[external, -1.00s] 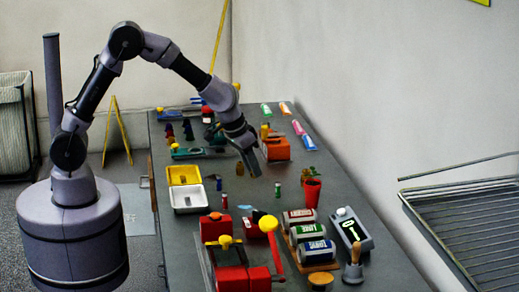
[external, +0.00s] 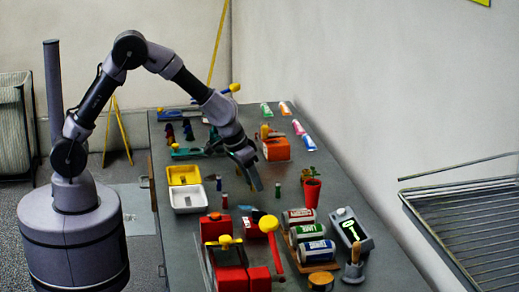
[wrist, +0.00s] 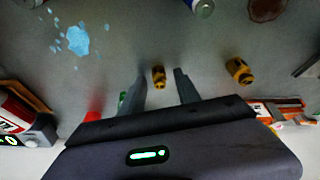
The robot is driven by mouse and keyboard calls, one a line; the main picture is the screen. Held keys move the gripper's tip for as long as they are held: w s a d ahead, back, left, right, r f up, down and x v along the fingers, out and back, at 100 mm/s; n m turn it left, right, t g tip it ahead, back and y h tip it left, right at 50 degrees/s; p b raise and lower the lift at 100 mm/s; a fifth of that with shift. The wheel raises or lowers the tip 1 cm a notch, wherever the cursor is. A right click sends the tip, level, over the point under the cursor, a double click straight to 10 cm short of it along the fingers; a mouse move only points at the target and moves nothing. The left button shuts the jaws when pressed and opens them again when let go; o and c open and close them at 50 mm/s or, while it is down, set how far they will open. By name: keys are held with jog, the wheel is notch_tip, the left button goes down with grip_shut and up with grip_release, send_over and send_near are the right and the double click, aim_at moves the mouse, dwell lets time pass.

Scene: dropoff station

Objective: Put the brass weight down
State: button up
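My gripper (wrist: 160,82) is open in the wrist view, with one finger on each side of a small brass weight (wrist: 158,76). There is a visible gap between the weight and each finger. The weight appears to be on the grey table top, near the fingertips. A second brass weight (wrist: 239,70) is apart, to the right of the fingers. In the external view my gripper (external: 257,184) points down, low over the middle of the table (external: 185,240). I cannot clearly make out a brass weight at the fingers there.
A red pot (external: 312,192) with a plant stands to the right of my gripper. White (external: 188,198) and yellow (external: 184,175) trays are to the left.

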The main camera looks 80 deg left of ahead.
jog(key=s+d+r+m+p, duration=0.15)
jog(key=s+r, duration=0.25)
jog(key=r, duration=0.4)
jog(key=s+a+r+n+p, duration=0.1)
jog(key=s+r+p, duration=0.25)
jog(key=r, duration=0.35)
jog(key=s+r+m, duration=0.3)
jog(key=s, duration=0.8)
jog(key=s+a+r+m+t, duration=0.1)
jog(key=s+r+m, duration=0.2)
jog(key=s, duration=0.9)
jog(key=shift+s+a+r+m+t+y+b, duration=0.2)
jog(key=shift+s+a+m+t+y+b, duration=0.15)
jog(key=shift+m, duration=0.4)
jog(key=shift+w+d, duration=0.1)
jog(key=shift+w, duration=0.05)
jog(key=shift+o, duration=1)
